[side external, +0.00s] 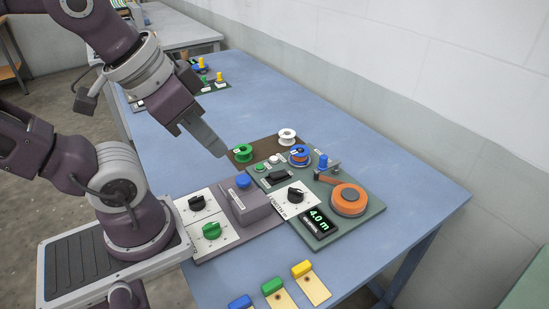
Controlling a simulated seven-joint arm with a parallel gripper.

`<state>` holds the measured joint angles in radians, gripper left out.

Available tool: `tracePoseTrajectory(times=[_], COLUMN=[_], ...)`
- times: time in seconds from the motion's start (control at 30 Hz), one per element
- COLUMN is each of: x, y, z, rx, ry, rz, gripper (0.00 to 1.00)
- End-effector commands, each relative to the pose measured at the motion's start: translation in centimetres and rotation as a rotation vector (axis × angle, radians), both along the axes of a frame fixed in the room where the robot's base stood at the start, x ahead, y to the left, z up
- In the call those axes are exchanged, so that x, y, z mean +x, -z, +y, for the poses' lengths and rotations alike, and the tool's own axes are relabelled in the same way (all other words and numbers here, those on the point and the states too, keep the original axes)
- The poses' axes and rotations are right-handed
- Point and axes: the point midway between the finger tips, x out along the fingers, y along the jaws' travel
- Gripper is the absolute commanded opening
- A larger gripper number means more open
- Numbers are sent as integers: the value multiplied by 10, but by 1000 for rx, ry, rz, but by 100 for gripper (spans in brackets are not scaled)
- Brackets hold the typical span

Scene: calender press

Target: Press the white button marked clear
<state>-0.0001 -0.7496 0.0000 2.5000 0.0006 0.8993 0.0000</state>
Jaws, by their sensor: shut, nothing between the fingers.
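A small white button (273,159) sits near the back of the green panel (354,234), just right of a small green button (260,167). It is the only small white button I see there; its marking is too small to read. My gripper (221,152) is shut and empty, pointing down and to the right. Its tip appears in the air above the table, left of the white button and close to the green spool (243,152) in the picture. It looks apart from the button. The exact height is hard to tell.
A white spool (287,136) and a blue-orange spool (299,155) stand behind and beside the buttons. A black dial (296,195), a display (319,221) reading 4.0 m and an orange reel (348,199) are on the panel. A grey box with a blue knob (243,181) stands left.

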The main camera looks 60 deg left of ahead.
Motion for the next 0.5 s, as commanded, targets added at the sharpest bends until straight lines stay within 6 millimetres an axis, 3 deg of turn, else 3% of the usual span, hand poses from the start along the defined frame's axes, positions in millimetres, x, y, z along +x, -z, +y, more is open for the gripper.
tracePoseTrajectory(times=[0.17,0.37,0.5], x=[28,101,151], y=[0,5,19], z=[21,84,132], rx=[65,261,398], ry=[-19,-11,58], rz=[-25,-92,-130], gripper=[0,0,0])
